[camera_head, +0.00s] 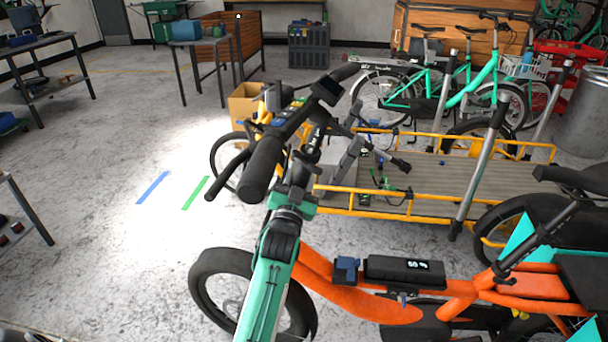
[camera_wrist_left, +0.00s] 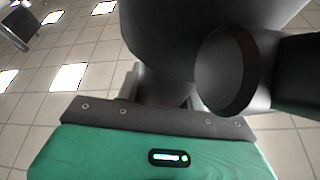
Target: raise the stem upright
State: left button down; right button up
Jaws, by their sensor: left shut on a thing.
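The orange cargo bike (camera_head: 350,298) stands in front of me. My left arm, teal and black, comes up from below, and my left gripper (camera_head: 299,168) is shut at the stem area under the handlebar. The stem is largely hidden there, so I cannot tell its exact tilt. In the left wrist view, large dark rounded parts (camera_wrist_left: 235,70) fill the space beyond my green gripper body. My right gripper is not in view.
A long yellow-railed cargo bike (camera_head: 430,185) stands close behind, with a silver post (camera_head: 480,165) before it. A teal bike (camera_head: 455,90) is farther back. Open floor with blue (camera_head: 152,188) and green (camera_head: 195,193) tape lies left.

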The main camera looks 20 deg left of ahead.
pick_arm(q)
jog(key=shift+a+r, duration=0.15)
jog(key=c, duration=0.9)
grip_release()
jog(key=shift+s+a, duration=0.1)
jog(key=shift+s, duration=0.05)
jog(key=v, duration=1.3)
jog(key=shift+s+d+f, duration=0.2)
jog(key=shift+s+f, duration=0.05)
jog(key=shift+f, duration=0.1)
